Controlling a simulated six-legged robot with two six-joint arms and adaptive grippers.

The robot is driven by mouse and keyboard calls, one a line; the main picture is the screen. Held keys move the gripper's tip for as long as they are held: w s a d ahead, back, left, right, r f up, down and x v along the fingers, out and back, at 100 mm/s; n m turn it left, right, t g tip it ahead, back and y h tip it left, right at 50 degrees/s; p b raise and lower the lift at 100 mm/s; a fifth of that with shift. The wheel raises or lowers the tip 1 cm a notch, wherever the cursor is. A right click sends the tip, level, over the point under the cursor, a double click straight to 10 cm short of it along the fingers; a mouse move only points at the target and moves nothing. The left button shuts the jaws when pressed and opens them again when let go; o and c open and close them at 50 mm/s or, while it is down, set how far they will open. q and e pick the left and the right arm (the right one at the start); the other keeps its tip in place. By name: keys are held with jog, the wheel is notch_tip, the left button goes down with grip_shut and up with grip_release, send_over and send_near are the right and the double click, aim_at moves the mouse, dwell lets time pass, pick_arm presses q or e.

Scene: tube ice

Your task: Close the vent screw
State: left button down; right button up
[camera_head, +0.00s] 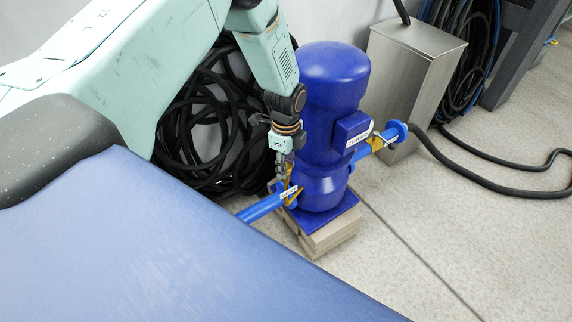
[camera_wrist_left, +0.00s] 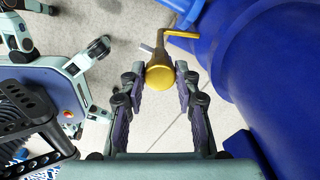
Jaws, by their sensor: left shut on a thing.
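The vent screw (camera_wrist_left: 160,76) is a round brass-yellow head beside the blue pump in the left wrist view. My left gripper (camera_wrist_left: 160,88) has one finger on each side of it and is shut on it. In the head view, my left gripper (camera_head: 281,183) points down at the near left side of the blue pump (camera_head: 332,85), next to the labelled blue pipe. The screw is hard to make out there behind the fingers. My right gripper is in neither view.
The pump stands on stacked blocks (camera_head: 330,238). A blue pipe (camera_head: 262,207) leaves it at left, another pipe with a yellow valve (camera_head: 375,144) at right. A metal box (camera_head: 410,70) stands behind. Black hoses (camera_head: 195,125) are coiled at the wall.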

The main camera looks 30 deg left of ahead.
pick_arm(q)
jog(key=shift+w+m, duration=0.1)
jog(key=shift+m, duration=1.4)
jog(key=shift+r, duration=0.1)
jog(key=c, duration=1)
grip_release()
notch_tip(320, 180, up, 12)
jog(key=shift+f, duration=0.1)
